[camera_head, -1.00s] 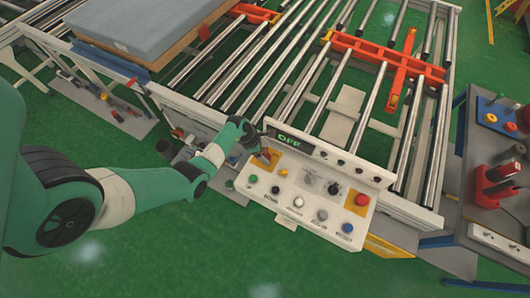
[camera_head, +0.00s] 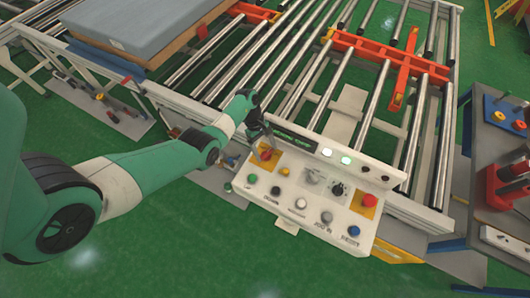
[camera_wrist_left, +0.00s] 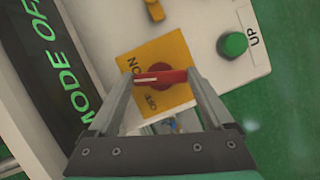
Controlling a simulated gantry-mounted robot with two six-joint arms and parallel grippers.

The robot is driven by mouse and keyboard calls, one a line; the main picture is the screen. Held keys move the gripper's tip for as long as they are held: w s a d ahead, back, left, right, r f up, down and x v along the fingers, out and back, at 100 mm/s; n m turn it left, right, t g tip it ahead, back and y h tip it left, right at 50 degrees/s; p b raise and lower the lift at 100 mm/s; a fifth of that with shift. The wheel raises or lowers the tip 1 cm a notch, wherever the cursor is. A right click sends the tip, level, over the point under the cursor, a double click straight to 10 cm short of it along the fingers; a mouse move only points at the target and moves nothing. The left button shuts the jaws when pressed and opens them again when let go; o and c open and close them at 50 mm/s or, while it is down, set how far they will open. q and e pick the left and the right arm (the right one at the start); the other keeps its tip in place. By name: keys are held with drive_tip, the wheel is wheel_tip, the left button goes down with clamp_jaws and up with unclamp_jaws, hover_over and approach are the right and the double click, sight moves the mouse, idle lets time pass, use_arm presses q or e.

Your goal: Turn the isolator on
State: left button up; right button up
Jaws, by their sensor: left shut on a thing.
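The isolator is a red rotary knob (camera_wrist_left: 160,77) on a yellow plate with ON and OFF labels, at the left end of the white control panel (camera_head: 290,225). It also shows in the head view (camera_head: 267,154). My left gripper (camera_wrist_left: 168,80) comes down over the knob and is shut on it, one finger at each side. The knob's white-marked bar lies across between the fingers. The panel display (camera_wrist_left: 50,70) shows green text reading "MODE OF…", cut off by the frame. My right gripper is not in view.
The panel also carries a green UP button (camera_wrist_left: 233,44), several other buttons, and a red button (camera_head: 369,201) on yellow. Behind it are metal rollers with orange-red brackets (camera_head: 375,55). A grey mattress (camera_head: 140,25) lies at the back left. A tool table (camera_head: 495,150) stands at right.

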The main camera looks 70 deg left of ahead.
use_arm(q)
drive_tip(key=m+g+b, duration=0.1)
drive_tip(key=m+b, duration=0.1)
drive_tip(key=m, duration=0.1)
drive_tip(key=shift+w+f+b, duration=0.1)
drive_tip(key=shift+f+b, duration=0.1)
drive_tip(key=shift+b, duration=0.2)
drive_tip(key=shift+r+m+g+b, duration=0.15)
drive_tip(key=shift+m+g+b, duration=0.35)
drive_tip(key=shift+m+b, duration=0.45)
drive_tip(key=shift+m, duration=0.25)
drive_tip(key=o, duration=1.1)
drive_tip(key=shift+o, duration=0.2)
drive_tip(key=shift+r, duration=0.15)
drive_tip(key=p+v, duration=0.1)
drive_tip(key=v, duration=1)
drive_tip(key=shift+a+p, duration=0.25)
drive_tip(key=shift+p, duration=0.05)
